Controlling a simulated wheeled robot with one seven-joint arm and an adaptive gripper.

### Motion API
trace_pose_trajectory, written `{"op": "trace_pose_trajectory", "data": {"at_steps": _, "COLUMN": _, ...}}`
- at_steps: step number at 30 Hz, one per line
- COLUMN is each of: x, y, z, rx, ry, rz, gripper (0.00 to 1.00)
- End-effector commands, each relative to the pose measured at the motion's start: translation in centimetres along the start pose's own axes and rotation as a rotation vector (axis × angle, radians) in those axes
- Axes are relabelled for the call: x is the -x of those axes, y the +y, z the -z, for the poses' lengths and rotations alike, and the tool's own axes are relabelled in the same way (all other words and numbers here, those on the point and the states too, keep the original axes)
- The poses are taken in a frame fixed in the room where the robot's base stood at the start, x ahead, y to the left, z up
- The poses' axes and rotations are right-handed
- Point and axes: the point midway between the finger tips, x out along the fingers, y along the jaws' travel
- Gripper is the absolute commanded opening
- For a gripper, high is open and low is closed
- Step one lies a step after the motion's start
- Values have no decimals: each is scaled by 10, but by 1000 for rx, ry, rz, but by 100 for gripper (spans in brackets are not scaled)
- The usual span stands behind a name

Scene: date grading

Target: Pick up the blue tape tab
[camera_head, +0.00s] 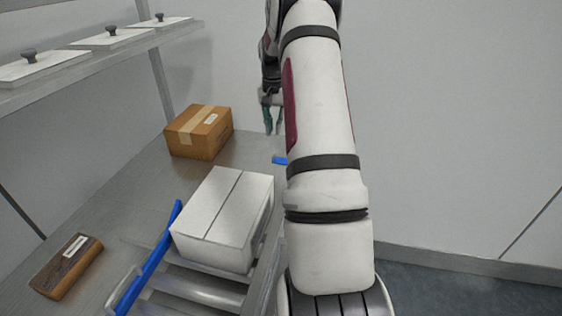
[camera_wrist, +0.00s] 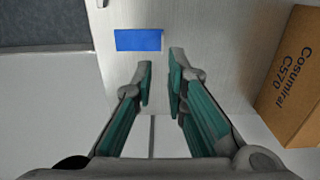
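The blue tape tab (camera_wrist: 138,40) is a small flat blue rectangle on the light table surface, seen at the top of the wrist view. It also shows in the head view (camera_head: 280,160), partly beside my arm. My gripper (camera_wrist: 160,78) is open and empty, its two teal-lined fingers apart. In the wrist view the tab appears just beyond the fingertips, slightly left of the gap. In the head view my gripper (camera_head: 272,125) hangs above the far part of the table, with my arm covering the area to its right.
A cardboard box (camera_head: 199,132) stands left of my gripper, also in the wrist view (camera_wrist: 293,85). A white box (camera_head: 224,218) sits nearer on rollers with a blue rail (camera_head: 150,262). A wooden block (camera_head: 67,266) lies front left. A shelf (camera_head: 100,62) with lidded panels is above left.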

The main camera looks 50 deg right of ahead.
Motion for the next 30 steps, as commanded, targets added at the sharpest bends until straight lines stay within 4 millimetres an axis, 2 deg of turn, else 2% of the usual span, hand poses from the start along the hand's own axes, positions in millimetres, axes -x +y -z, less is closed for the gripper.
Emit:
{"op": "trace_pose_trajectory", "data": {"at_steps": 1, "x": -12, "y": 1, "z": -1, "rx": -1, "ry": -5, "rz": -1, "gripper": 13}}
{"op": "trace_pose_trajectory", "data": {"at_steps": 6, "x": -41, "y": 1, "z": -1, "rx": 1, "ry": -3, "rz": -2, "gripper": 13}}
{"op": "trace_pose_trajectory", "data": {"at_steps": 14, "x": -60, "y": 0, "z": -2, "rx": 1, "ry": -2, "rz": 0, "gripper": 13}}
{"op": "trace_pose_trajectory", "data": {"at_steps": 24, "x": -102, "y": -3, "z": -10, "rx": 2, "ry": -2, "rz": -1, "gripper": 13}}
{"op": "trace_pose_trajectory", "data": {"at_steps": 30, "x": -108, "y": -4, "z": -9, "rx": 2, "ry": 0, "rz": 0, "gripper": 13}}
